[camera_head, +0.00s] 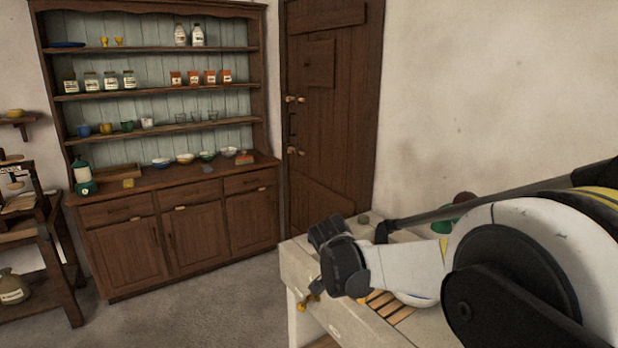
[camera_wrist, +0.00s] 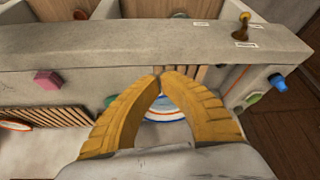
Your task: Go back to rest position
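My gripper (camera_wrist: 160,76) shows in the wrist view as two yellow ridged fingers that arch inward and meet at their tips. I see nothing held between them. They are over a pale stone sink unit (camera_wrist: 200,52), and a plate or bowl with blue and orange rings (camera_wrist: 172,112) shows below, through the gap between the fingers. In the head view my arm reaches in from the right over the same unit (camera_head: 300,262). I cannot make out the fingers clearly there.
A pink block (camera_wrist: 47,79), a blue knob-like object (camera_wrist: 278,83) and a brass fitting (camera_wrist: 243,27) are around the fingers. Wooden slats (camera_wrist: 45,118) lie at left. A dresser (camera_head: 125,205) with jars and bowls stands beyond, beside a wooden door (camera_head: 330,110). Open floor (camera_head: 215,310) lies before it.

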